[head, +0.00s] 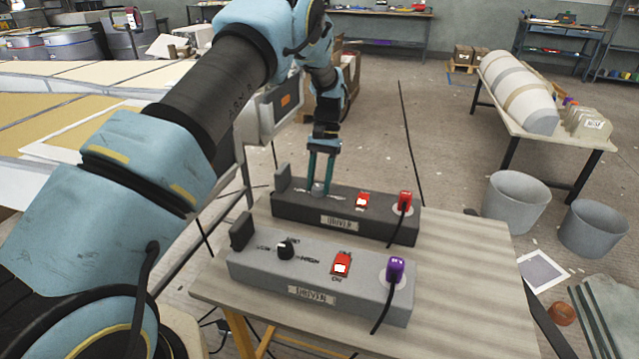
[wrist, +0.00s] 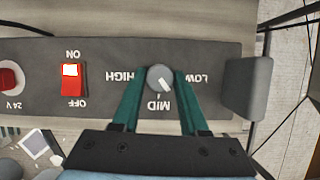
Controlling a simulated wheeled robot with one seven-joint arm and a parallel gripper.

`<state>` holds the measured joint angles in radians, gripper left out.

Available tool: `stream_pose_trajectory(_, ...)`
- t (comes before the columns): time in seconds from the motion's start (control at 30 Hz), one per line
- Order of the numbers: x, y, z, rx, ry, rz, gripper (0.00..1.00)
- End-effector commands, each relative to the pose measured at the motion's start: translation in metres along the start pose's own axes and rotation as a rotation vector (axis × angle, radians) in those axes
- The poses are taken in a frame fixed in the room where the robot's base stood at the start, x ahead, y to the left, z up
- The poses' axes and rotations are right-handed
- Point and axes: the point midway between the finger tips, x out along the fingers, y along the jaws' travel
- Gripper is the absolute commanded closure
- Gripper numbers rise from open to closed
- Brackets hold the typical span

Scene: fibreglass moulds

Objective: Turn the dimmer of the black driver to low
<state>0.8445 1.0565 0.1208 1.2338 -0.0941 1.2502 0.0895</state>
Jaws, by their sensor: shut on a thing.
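The black driver (head: 290,209) lies on the wooden table, behind a grey driver. Its dimmer knob (wrist: 159,78) is grey with a white pointer line; in the wrist view the labels HIGH, MID and LOW appear upside down around it. The pointer aims down and slightly right, near MID and a little toward LOW. My gripper (head: 320,186) reaches down from above with its two teal fingers on either side of the knob, shut on it. The fingers also show in the wrist view (wrist: 160,80). In the head view they partly hide the knob and its labels.
The grey driver (head: 245,268) stands in front, with its own black knob (head: 285,249), red switch and purple plug. The black driver has a red switch (wrist: 73,80) and red plug (head: 405,201). A raised end block (wrist: 247,88) is close beside my fingers. The table's right side is bare.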

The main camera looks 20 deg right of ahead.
Motion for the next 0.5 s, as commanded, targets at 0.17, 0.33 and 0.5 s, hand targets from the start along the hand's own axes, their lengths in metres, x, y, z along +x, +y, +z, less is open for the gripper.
stream_pose_trajectory(0.17,0.0002,-0.0028,-0.0001,-0.155,0.001,0.064,1.0)
stream_pose_trajectory(0.33,0.0005,-0.0036,0.0006,-0.305,0.0,0.126,1.0)
stream_pose_trajectory(0.5,0.0009,-0.005,0.0012,-0.453,0.0,0.187,1.0)
